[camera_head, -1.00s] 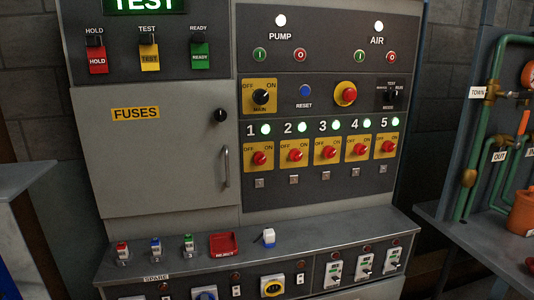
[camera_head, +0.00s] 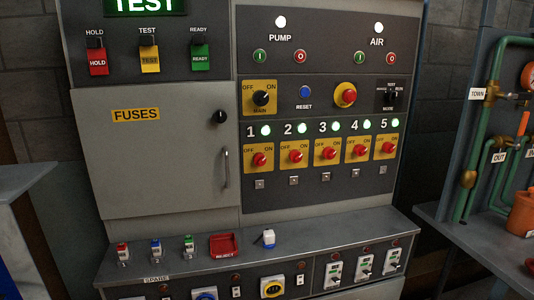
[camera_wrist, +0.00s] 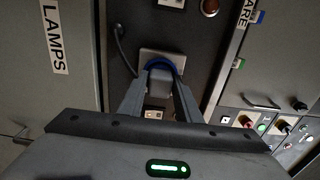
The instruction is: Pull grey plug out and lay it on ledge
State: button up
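The grey plug (camera_wrist: 159,79) sits in a round blue socket (camera_wrist: 163,62) on a pale plate in the wrist view. A dark cable shows to its left. My gripper (camera_wrist: 160,84) has one finger on each side of the plug, close to its sides. Whether the fingers press on it is not clear. The ledge (camera_head: 335,237) is the grey shelf top on the front of the cabinet in the head view. The blue socket (camera_head: 205,296) is cut off at the bottom edge there. My gripper does not show in the head view.
The ledge's right part is bare. A yellow socket (camera_head: 272,287) and several switches line the front. A LAMPS label (camera_wrist: 54,38) shows in the wrist view.

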grip_shut()
jog(key=shift+s, duration=0.15)
jog(key=shift+p+v, duration=1.2)
jog(key=shift+v, duration=1.65)
